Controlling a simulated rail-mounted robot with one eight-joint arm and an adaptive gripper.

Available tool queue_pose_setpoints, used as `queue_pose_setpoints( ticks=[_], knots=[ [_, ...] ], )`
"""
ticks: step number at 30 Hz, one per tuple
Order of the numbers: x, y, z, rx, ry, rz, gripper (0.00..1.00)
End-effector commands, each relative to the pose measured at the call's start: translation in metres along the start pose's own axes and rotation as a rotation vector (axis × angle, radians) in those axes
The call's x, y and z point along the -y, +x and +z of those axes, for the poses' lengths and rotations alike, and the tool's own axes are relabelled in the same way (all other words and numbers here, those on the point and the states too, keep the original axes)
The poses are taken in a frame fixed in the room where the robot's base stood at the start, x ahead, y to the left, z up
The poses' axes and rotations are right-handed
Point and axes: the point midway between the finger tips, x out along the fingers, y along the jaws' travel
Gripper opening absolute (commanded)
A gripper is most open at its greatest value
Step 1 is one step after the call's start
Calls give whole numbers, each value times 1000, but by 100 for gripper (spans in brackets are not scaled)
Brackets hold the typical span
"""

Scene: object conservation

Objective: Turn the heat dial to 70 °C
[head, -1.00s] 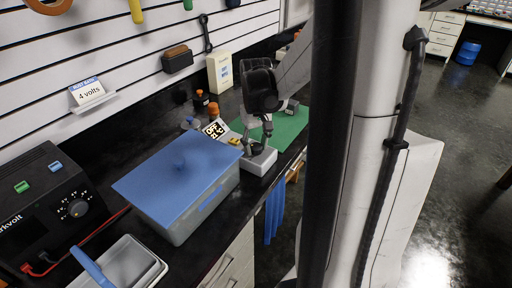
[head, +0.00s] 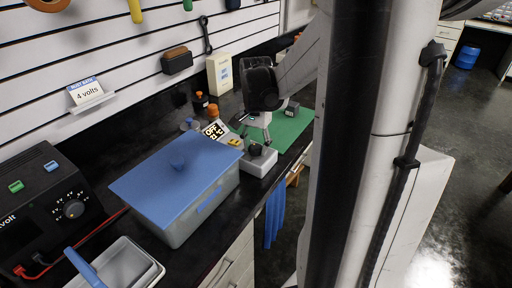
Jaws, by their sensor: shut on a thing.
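The heat dial (head: 256,149) is a small black knob on top of a low white unit (head: 261,163), at the right end of the blue-lidded box. The dial's pointer and exact setting are too small to tell.
A blue-lidded box (head: 180,205) stands close on the left. A black power supply (head: 45,200) with its own knob and a grey tray (head: 122,265) are further left. Small bottles (head: 213,111) stand behind. A green mat (head: 291,128) lies to the right.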

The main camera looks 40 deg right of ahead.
Motion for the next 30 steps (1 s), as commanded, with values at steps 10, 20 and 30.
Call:
queue_pose_setpoints(
  ticks=[10, 20, 30],
  knots=[
    [0, 0, 0, 0, 329, 0, 6],
    [0, 0, 0, 0, 642, 0, 6],
    [0, 0, 0, 0, 954, -1, 6]
  ],
)
